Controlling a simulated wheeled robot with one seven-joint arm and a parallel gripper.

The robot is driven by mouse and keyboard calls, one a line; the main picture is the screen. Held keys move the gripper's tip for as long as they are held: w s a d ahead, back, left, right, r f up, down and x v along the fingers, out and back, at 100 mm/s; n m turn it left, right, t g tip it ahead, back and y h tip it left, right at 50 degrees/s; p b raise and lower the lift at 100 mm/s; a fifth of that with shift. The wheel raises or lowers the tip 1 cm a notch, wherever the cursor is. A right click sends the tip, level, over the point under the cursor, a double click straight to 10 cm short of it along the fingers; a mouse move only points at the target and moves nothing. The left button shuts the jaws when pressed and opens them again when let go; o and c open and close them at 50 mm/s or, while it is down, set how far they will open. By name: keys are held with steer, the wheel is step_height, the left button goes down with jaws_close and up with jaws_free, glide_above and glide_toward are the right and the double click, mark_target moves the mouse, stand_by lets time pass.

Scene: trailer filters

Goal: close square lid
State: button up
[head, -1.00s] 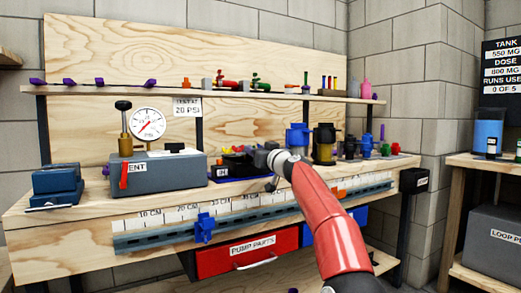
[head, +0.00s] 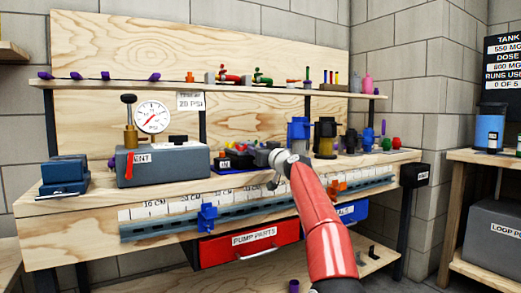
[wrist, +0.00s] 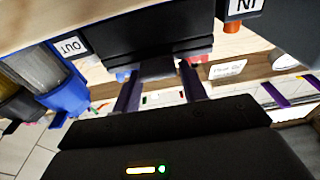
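My gripper (head: 262,157) is over the workbench, right of the grey box labelled VENT, among dark parts near the label IN. In the wrist view my gripper (wrist: 160,83) has two purple fingers spread apart, on either side of a narrow dark tab (wrist: 156,68). The tab is below a larger black block (wrist: 145,30). I cannot tell whether the fingers press on the tab. No square lid can be made out for certain; the dark parts at my gripper are small and partly hidden by my arm in the head view.
Blue-capped (head: 298,132) and black-capped (head: 325,138) filter canisters stand just right of my gripper. The grey VENT box (head: 163,165) and a gauge (head: 152,117) are left. A shelf (head: 215,88) runs above. A rail (head: 160,229) and a red PUMP PARTS drawer (head: 250,242) are below.

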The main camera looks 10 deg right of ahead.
steer(key=shift+o, duration=1.1)
steer(key=shift+r, duration=0.1)
steer(key=shift+s+d, duration=0.1)
steer(key=shift+s+d+b, duration=0.35)
steer(key=shift+s+b, duration=0.05)
steer(key=shift+s, duration=0.1)
steer(key=shift+a+b+v, duration=0.1)
steer(key=shift+b+v, duration=0.15)
steer(key=shift+v, duration=1.35)
steer(key=shift+a+b+v, duration=0.15)
steer(key=shift+b+v, duration=0.1)
steer(key=shift+v, duration=1.35)
steer(key=shift+s, duration=0.1)
